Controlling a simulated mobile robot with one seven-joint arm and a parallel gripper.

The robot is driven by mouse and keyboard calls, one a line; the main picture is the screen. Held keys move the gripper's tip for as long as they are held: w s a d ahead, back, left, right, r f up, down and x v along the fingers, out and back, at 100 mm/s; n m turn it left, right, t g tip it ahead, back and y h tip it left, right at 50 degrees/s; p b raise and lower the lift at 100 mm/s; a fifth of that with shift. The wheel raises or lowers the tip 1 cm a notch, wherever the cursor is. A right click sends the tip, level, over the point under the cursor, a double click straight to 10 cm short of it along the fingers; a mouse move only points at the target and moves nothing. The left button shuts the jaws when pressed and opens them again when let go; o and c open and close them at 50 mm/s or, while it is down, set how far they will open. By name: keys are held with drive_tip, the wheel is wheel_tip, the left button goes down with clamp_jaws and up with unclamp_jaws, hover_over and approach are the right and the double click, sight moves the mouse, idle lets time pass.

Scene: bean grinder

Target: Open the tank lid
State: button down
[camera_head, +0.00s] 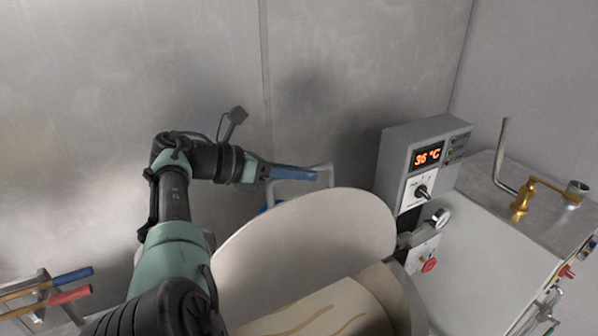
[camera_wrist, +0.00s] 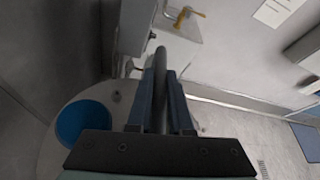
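The tank lid (camera_head: 305,235) is a large pale round plate in the head view, tilted up with its plain face toward this camera. Its other face, in the wrist view, bears a round blue part (camera_wrist: 82,123). A grey bar handle (camera_head: 325,176) rises behind the lid's top edge. My gripper (camera_head: 292,173) has its blue fingers at that handle. In the wrist view the handle (camera_wrist: 160,75) lies between the fingers, which look closed around it.
A grey control box (camera_head: 428,160) showing 36 °C stands right of the lid, beside a metal cabinet (camera_head: 475,240) with a brass fitting (camera_head: 522,200). A metal wall (camera_head: 340,70) is behind. Red and blue handles (camera_head: 70,276) are at lower left.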

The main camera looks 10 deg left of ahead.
drive_tip(key=c, duration=0.8)
unclamp_jaws()
drive_tip(key=shift+c, duration=0.2)
drive_tip(key=b+v, duration=0.3)
drive_tip(key=v, duration=1)
drive_tip(key=shift+b, duration=0.4)
